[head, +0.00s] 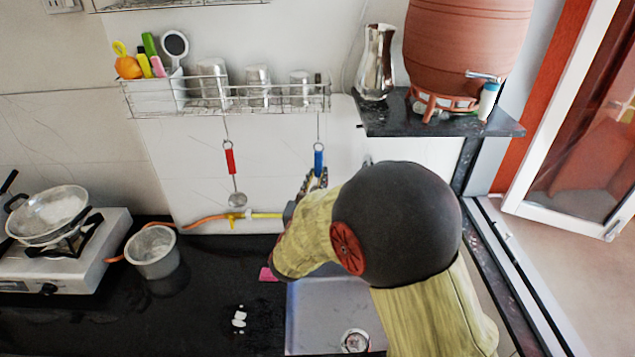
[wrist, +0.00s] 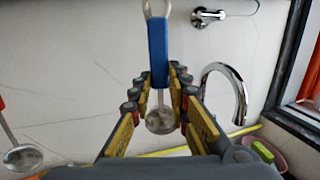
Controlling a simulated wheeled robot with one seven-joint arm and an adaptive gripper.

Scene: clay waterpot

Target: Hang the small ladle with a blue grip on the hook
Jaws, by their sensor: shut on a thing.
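The small ladle with a blue grip (head: 319,160) is upright below the right part of the wire rack. Its ring is at the lower end of a thin hook (head: 318,128); I cannot tell whether the ring is on the hook. In the wrist view the blue grip (wrist: 158,55) stands upright and its round bowl (wrist: 160,121) is between my fingers. My gripper (wrist: 158,82) is shut on the ladle near the lower end of the grip. In the head view my gripper (head: 313,182) is partly hidden by my arm.
A red-gripped ladle (head: 230,161) hangs to the left. The wire rack (head: 285,98) holds metal cups. A black shelf (head: 440,122) bears a clay waterpot (head: 465,50) and a steel jug (head: 376,65). A sink (head: 330,300) and a curved tap (wrist: 236,82) are nearby.

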